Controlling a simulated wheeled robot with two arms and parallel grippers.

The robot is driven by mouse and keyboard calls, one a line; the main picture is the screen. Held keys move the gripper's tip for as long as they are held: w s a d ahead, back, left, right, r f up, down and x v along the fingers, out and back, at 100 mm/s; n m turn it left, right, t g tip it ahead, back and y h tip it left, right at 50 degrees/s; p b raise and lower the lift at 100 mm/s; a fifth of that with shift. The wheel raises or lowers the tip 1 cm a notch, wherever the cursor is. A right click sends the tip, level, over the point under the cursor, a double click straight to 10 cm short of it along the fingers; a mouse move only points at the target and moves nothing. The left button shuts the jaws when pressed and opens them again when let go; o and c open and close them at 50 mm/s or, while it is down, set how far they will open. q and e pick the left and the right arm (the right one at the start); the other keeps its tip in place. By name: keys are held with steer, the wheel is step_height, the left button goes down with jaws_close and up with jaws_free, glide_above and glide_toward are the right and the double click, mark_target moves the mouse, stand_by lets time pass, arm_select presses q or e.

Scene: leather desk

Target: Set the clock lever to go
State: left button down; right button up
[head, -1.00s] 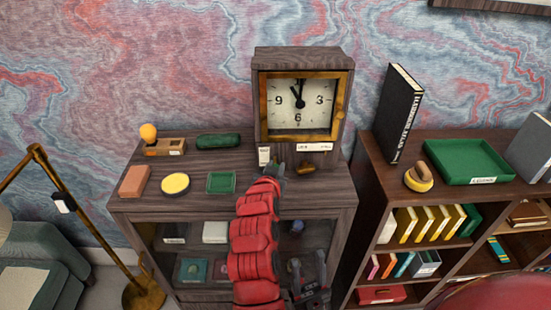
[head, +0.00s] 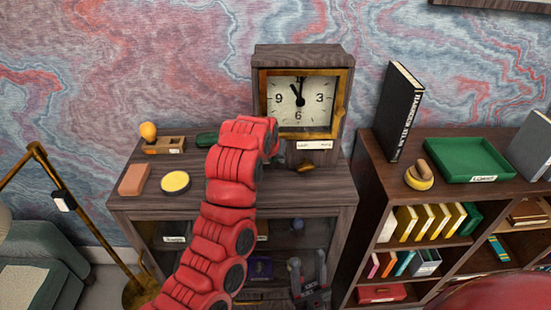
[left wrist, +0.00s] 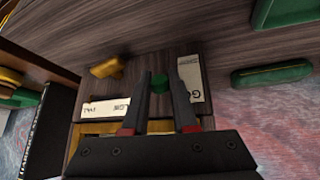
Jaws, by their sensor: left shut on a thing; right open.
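The wooden clock (head: 303,98) stands on the cabinet, with a brass frame around its white face. In the left wrist view, a small green lever knob (left wrist: 160,84) shows at the clock's base. My left gripper (left wrist: 160,70) is shut on this knob. The "GO" label (left wrist: 192,78) is just right of the fingers in that view; a second label (left wrist: 105,110), hard to read, is on their left. In the head view my left gripper (head: 275,150) is at the clock's lower left, its fingertips mostly hidden. My right gripper (head: 312,285) is open and empty, low in front of the cabinet.
A brass piece (head: 306,168) lies in front of the clock. A bookshelf with a green tray (head: 468,160) stands to the right.

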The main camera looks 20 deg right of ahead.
arm_select(q)
steer(key=shift+r, duration=0.1)
stand_by(0.3)
steer(key=c, duration=1)
jaws_free()
steer(key=shift+w, duration=0.1)
steer(key=p+v, duration=0.9)
steer(key=v, duration=0.8)
steer(key=shift+a+r+p, duration=0.1)
steer(key=shift+p, duration=0.2)
